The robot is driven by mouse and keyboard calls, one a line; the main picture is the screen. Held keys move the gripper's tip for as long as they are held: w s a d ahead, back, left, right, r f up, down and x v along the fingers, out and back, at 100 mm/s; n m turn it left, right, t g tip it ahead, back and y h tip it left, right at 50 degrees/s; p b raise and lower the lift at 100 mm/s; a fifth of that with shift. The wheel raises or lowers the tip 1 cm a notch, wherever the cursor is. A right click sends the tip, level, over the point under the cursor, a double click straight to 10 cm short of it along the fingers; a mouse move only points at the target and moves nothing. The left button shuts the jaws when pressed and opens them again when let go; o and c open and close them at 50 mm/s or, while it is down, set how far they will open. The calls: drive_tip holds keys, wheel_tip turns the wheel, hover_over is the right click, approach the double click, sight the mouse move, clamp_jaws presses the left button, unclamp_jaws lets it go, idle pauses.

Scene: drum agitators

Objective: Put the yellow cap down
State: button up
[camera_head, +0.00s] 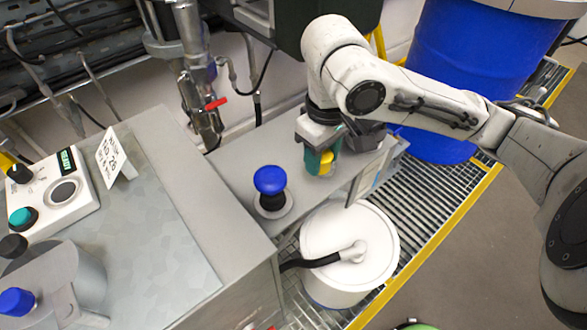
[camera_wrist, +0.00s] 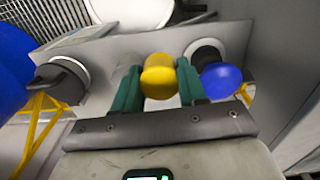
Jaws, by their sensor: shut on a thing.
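My gripper (camera_head: 322,166) has green fingers and is above the grey metal bench (camera_head: 232,168). It is shut on the yellow cap (camera_head: 327,163). In the wrist view the yellow cap (camera_wrist: 158,74) sits between the green fingertips (camera_wrist: 158,88). Whether the cap touches the surface below is hard to tell. A blue knob (camera_head: 270,180) on a black stem stands to the left of my gripper in the head view; it also shows right of the fingers in the wrist view (camera_wrist: 221,80). A dark round fitting (camera_wrist: 63,82) stands to the left in the wrist view.
A white lidded drum (camera_head: 330,235) with a black hose stands in front of the bench. A large blue drum (camera_head: 465,65) is at the back right. A control box (camera_head: 50,195) and a sign (camera_head: 115,155) sit on the left cabinet. A pipe with a red valve handle (camera_head: 217,103) is behind.

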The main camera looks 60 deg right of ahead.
drive_tip(key=shift+w+f+b, duration=0.15)
drive_tip(key=shift+f+b, duration=0.2)
drive_tip(key=shift+b, duration=0.25)
drive_tip(key=shift+w+r, duration=0.1)
drive_tip(key=shift+w, duration=0.25)
drive_tip(key=w+d+f, duration=0.2)
drive_tip(key=w, duration=0.2)
hover_over(293, 169)
wheel_tip(293, 169, down, 5)
drive_tip(key=shift+s+f, duration=0.1)
drive_tip(key=shift+f, duration=1.65)
drive_tip(key=shift+f, duration=0.2)
drive_tip(key=o, duration=1.1)
drive_tip(key=shift+r, duration=0.1)
